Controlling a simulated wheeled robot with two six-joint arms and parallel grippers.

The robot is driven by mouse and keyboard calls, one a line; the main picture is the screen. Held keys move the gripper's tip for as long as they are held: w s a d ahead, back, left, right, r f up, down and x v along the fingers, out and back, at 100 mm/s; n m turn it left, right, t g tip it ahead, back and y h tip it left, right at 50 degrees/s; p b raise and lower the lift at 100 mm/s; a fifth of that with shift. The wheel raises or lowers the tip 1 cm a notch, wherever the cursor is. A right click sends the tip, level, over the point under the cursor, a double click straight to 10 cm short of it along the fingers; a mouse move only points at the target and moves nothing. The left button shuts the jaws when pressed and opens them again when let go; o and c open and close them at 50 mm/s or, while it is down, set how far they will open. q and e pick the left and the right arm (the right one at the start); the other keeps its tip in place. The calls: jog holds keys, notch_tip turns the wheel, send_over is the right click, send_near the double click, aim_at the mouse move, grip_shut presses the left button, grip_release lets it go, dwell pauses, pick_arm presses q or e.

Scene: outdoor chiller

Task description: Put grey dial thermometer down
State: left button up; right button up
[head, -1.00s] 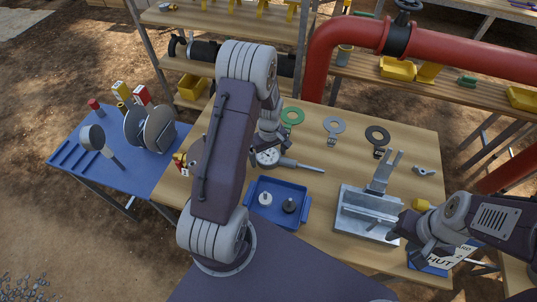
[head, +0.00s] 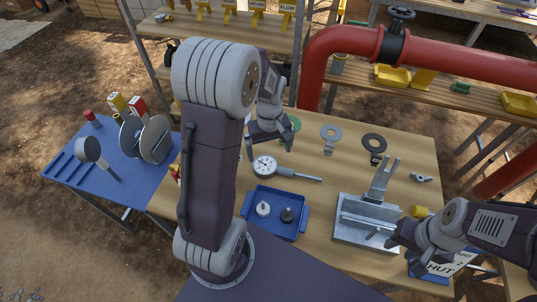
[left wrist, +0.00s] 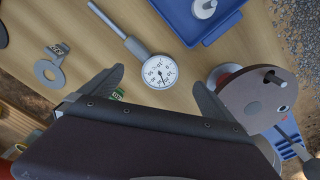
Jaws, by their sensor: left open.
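The grey dial thermometer (head: 265,166), with a round white face and a long grey stem, lies on the wooden table (head: 215,190) behind the blue tray. Its stem points right. In the left wrist view the dial (left wrist: 160,72) is face up, apart from the fingers. My left gripper (head: 269,133) is open and empty, just behind and above the dial; its spread fingers also show in the left wrist view (left wrist: 157,80). My right gripper (head: 401,238) is beside the grey metal fixture at the right; its jaw opening is unclear.
The blue tray (head: 305,228) holds a white and a dark piece. Green, grey and black rings lie at the back. The grey fixture (head: 350,236) stands at the right. A blue side table (head: 75,180) holds another round dial-like tool (head: 87,149) and two discs. A red pipe (head: 450,58) runs behind.

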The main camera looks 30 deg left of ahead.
pick_arm(q)
jog(key=s+d+m, duration=0.7)
jog(key=s+m, duration=0.2)
jog(key=s, duration=0.1)
jog(key=shift+d+t, duration=0.25)
jog(key=shift+t, duration=0.15)
jog(key=shift+s, duration=0.1)
